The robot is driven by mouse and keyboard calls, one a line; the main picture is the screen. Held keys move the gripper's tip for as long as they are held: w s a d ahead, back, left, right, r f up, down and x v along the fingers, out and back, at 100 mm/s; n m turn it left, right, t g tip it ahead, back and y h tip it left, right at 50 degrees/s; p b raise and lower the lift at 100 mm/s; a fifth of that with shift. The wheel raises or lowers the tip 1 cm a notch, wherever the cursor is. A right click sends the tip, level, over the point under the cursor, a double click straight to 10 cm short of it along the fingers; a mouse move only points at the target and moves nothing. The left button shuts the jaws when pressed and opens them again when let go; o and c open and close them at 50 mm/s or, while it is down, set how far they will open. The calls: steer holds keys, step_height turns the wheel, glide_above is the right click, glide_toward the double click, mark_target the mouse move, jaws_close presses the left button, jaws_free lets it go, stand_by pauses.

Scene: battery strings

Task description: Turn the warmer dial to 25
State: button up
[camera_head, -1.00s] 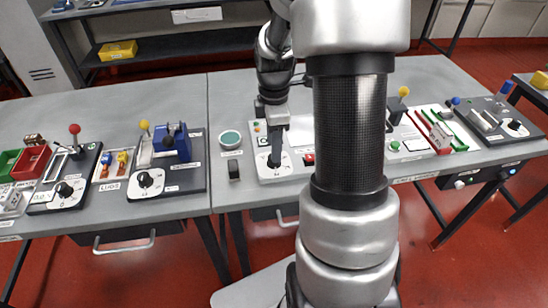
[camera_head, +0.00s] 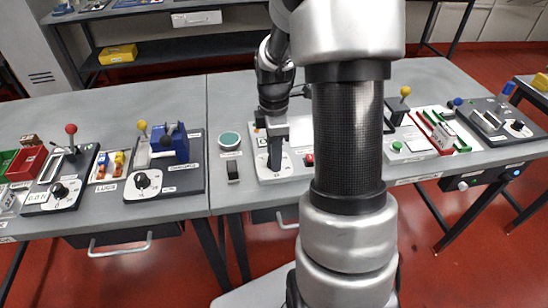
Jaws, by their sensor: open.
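A white panel (camera_head: 264,172) with small buttons at its upper left stands on the near part of the middle bench. My gripper (camera_head: 274,164) points down over this panel, where its dark fingers cover the dial; it is open. I cannot tell whether the fingers touch the dial or stand around it. The dial's pointer and scale are hidden, and the panel's label is too small to read, so I cannot confirm that it is the warmer.
My arm hides the middle of the bench. A green round pad (camera_head: 230,140) and a black switch (camera_head: 233,171) are left of the panel, a red button (camera_head: 309,160) right. Other dials stand at left (camera_head: 142,181), far left (camera_head: 59,190) and far right (camera_head: 517,125).

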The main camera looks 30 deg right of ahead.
steer(key=c, duration=0.9)
steer(key=n, duration=0.1)
steer(key=n+p, duration=0.1)
steer(key=n, duration=0.1)
steer(key=n+p, duration=0.1)
steer(key=shift+r, duration=0.25)
steer(key=shift+f+n, duration=0.25)
steer(key=shift+n, duration=0.65)
steer(key=shift+p, duration=0.3)
